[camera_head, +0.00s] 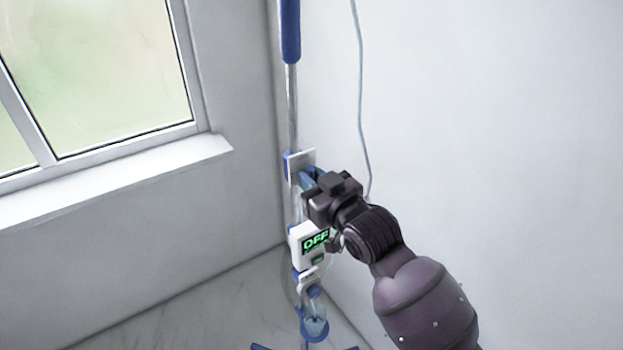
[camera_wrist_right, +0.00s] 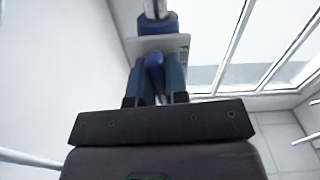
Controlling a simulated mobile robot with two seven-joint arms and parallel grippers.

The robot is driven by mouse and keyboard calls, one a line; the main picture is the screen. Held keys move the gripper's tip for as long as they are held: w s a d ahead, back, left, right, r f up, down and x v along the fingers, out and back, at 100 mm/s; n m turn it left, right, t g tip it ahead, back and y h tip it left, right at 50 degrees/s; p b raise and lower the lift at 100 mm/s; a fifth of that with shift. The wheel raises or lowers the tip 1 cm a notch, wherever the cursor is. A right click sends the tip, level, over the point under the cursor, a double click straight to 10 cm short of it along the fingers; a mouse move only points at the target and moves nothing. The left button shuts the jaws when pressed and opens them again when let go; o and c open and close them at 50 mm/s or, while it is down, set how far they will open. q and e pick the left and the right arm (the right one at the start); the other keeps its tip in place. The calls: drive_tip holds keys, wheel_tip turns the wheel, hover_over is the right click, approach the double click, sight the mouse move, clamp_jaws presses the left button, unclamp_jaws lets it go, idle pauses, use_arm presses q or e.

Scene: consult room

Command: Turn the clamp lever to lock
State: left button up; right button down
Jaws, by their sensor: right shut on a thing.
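The clamp is a pale plate (camera_head: 299,163) with blue parts on the upright pole (camera_head: 291,95). In the right wrist view the plate (camera_wrist_right: 174,43) lies across the pole, with the blue lever (camera_wrist_right: 154,66) below it. My right gripper (camera_head: 309,180) is at the clamp. In the wrist view its two blue fingers (camera_wrist_right: 156,80) stand on either side of the lever and are shut on it. The fingers hide part of the lever in the head view. My left gripper is not in view.
A white box (camera_head: 307,246) with a green "OFF" display is on the pole below my right gripper. A blue-rimmed container (camera_head: 314,328) hangs lower. A thin tube (camera_head: 361,90) runs down the wall. A window sill (camera_head: 120,178) is at left.

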drive_tip(key=shift+m, duration=0.7)
drive_tip(key=c, duration=1.1)
unclamp_jaws()
drive_tip(key=b+v, duration=0.1)
drive_tip(key=v, duration=1)
drive_tip(key=shift+w, duration=0.1)
